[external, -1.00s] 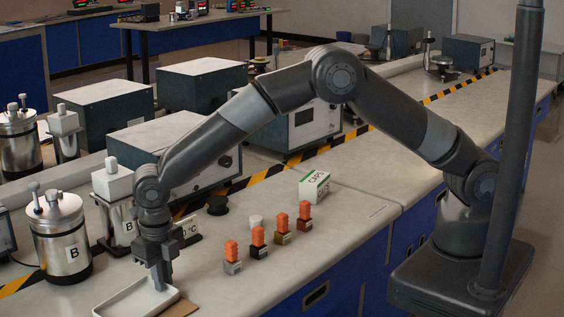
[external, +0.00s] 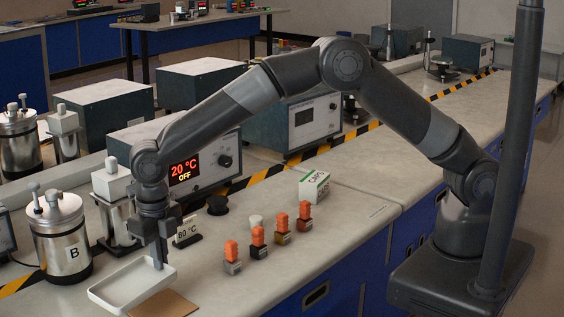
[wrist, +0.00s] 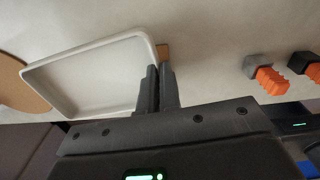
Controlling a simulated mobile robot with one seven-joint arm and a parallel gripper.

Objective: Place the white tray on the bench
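The white tray (external: 110,300) is a shallow rectangular dish with rounded corners at the front left of the bench (external: 335,225). My gripper (external: 160,264) points down at its right end, with the fingers shut on the rim there. In the wrist view the gripper (wrist: 157,85) has its two fingers close together at the rim of the tray (wrist: 90,44). The tray is empty and looks a little above the bench top, though the gap is hard to judge.
Several small blocks with orange tops (external: 258,238) stand to the right. A metal vessel marked B (external: 62,245) and an 80 °C sign (external: 187,235) stand behind. A brown round piece (wrist: 12,85) shows in the wrist view.

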